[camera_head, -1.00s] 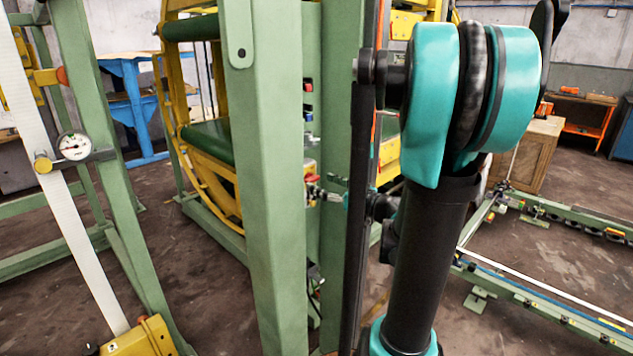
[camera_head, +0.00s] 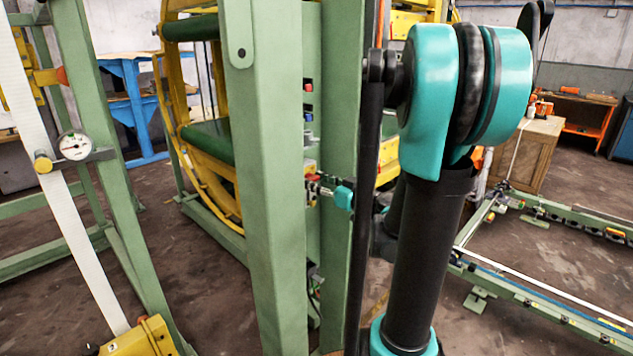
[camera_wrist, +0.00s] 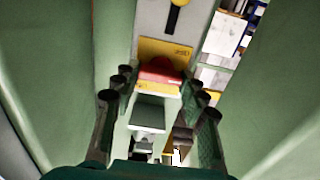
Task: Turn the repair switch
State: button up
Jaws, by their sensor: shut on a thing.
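A red switch knob (camera_wrist: 159,71) sits on a yellow plate (camera_wrist: 166,49) in the wrist view. It also shows in the head view (camera_head: 311,177), small, on the green frame. My gripper (camera_wrist: 157,82) has one finger on each side of the knob and is shut on it. In the head view my gripper (camera_head: 319,190) reaches in from the right between the green posts. Fine contact at the fingertips is hard to see. A grey box (camera_wrist: 149,113) shows below the knob, between the fingers.
A green post (camera_head: 270,180) stands close to my gripper on the left, another (camera_head: 340,130) behind it. Green walls flank the fingers in the wrist view.

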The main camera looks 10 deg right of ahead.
jog(key=shift+c, duration=0.7)
jog(key=shift+m, duration=0.3)
jog(key=m, duration=0.8)
jog(key=shift+d, duration=0.1)
jog(key=m, duration=0.4)
jog(key=shift+w+f+m, duration=0.1)
jog(key=shift+m, duration=0.3)
jog(key=shift+f+m, duration=0.1)
jog(key=shift+m, duration=2.1)
